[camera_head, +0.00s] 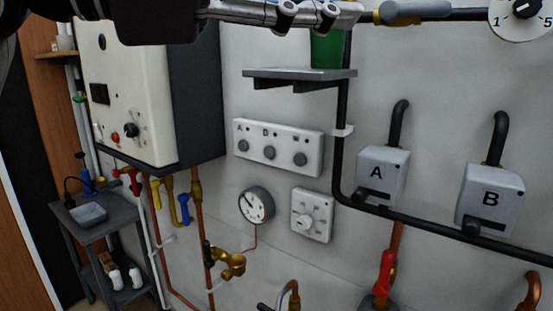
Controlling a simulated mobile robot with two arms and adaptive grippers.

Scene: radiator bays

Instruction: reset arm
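My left arm comes in along the top left edge, dark and close to the camera. My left gripper (325,14), with silver linkages, reaches right across the top of the view and is partly cut off by the upper edge. I cannot tell whether its fingers are open or shut, and I see nothing clearly held. Its end is close in the picture to a grey-and-brass fitting (412,11) on a black pipe; I cannot tell whether they touch. My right gripper is not in view.
A white boiler (130,85) hangs at left above a grey side table (100,218). A grey shelf (298,73) holds a green container (326,50). Boxes A (382,172) and B (490,200), a gauge (256,205) and a switch panel (278,147) are on the wall.

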